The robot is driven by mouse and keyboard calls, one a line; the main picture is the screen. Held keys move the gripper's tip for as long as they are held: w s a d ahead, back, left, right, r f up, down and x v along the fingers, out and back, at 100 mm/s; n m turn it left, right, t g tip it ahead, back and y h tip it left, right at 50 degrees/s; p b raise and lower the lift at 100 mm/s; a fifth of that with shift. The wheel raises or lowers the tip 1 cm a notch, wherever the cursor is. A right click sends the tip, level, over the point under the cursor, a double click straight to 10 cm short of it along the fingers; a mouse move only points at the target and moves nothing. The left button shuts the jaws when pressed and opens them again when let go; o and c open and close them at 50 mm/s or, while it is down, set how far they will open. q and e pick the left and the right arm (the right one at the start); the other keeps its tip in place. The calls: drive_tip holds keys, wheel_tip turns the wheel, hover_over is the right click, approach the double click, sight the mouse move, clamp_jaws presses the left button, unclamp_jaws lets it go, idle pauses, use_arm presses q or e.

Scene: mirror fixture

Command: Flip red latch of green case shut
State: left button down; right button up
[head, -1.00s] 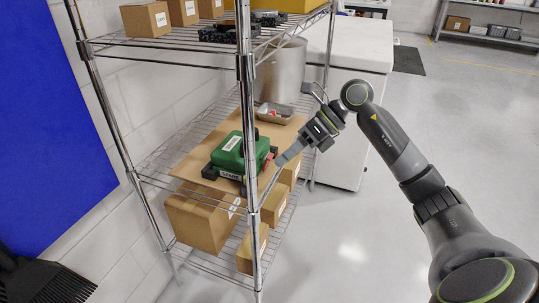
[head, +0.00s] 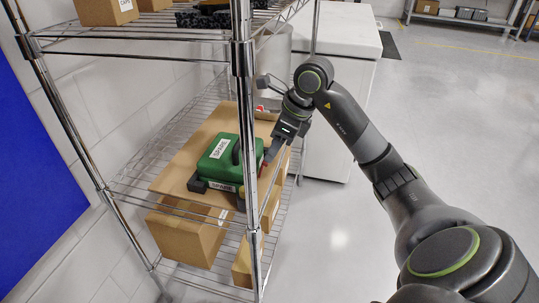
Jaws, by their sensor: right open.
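The green case (head: 216,160) lies on a brown cardboard sheet on the middle wire shelf, with white SPARE labels on its top and front. A small part of the red latch (head: 266,160) shows at the case's right side, just right of the shelf's front post. The post and my gripper hide most of it, so I cannot tell its angle. My right gripper (head: 271,152) is open at the case's right side, fingers pointing down and left, close to the latch. I cannot tell whether it touches. My left gripper is not in view.
The chrome shelf post (head: 247,130) stands in front of the case's right part. The cardboard sheet (head: 172,175) has bare room left of the case. Cardboard boxes (head: 185,235) fill the shelf below. A white cabinet (head: 345,40) stands behind my right arm.

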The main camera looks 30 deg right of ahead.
drive_tip(key=shift+x, duration=1.8)
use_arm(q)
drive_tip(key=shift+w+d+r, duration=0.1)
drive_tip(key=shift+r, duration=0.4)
use_arm(e)
drive_tip(key=shift+r, duration=0.1)
drive_tip(key=c, duration=1)
